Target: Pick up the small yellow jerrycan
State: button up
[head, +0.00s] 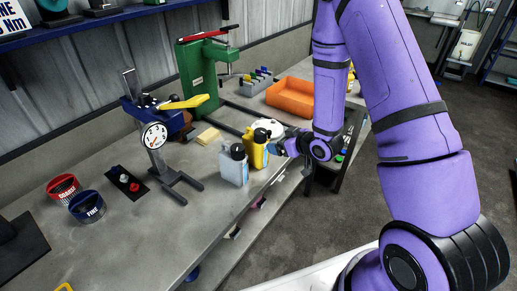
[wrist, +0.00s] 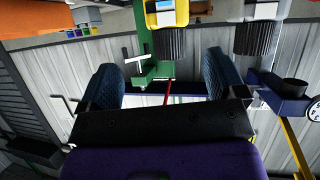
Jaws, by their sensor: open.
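The small yellow jerrycan (head: 255,156) with a black cap stands upright on the grey workbench (head: 120,240), near its front edge. In the wrist view, which looks upside down, the yellow jerrycan (wrist: 166,18) is at the top centre, its cap pointing down the picture. My gripper (head: 287,143) is just right of the jerrycan in the head view, partly hidden by my wrist. In the wrist view my gripper (wrist: 163,78) is open, its two dark blue pads wide apart with nothing held. The jerrycan lines up with the gap, beyond the fingertips.
A whitish-grey jerrycan (head: 233,168) with a black cap stands close left of the yellow one. A white round object (head: 266,130) and an orange bin (head: 291,97) are behind. A dial stand (head: 155,137), green press (head: 198,80) and yellow block (head: 208,136) stand further left.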

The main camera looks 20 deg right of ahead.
aim_at(265, 148)
jog(key=shift+y, duration=0.7)
jog(key=w+a+f, duration=0.1)
jog(key=w+f, duration=0.1)
jog(key=w+a+f, duration=0.2)
jog(key=w+f, duration=0.1)
jog(key=w+a+f, duration=0.2)
jog(key=shift+w+f, duration=0.3)
jog(key=shift+f, duration=0.05)
jog(key=shift+c, duration=0.4)
jog(key=shift+r, duration=0.1)
jog(key=c, duration=1.5)
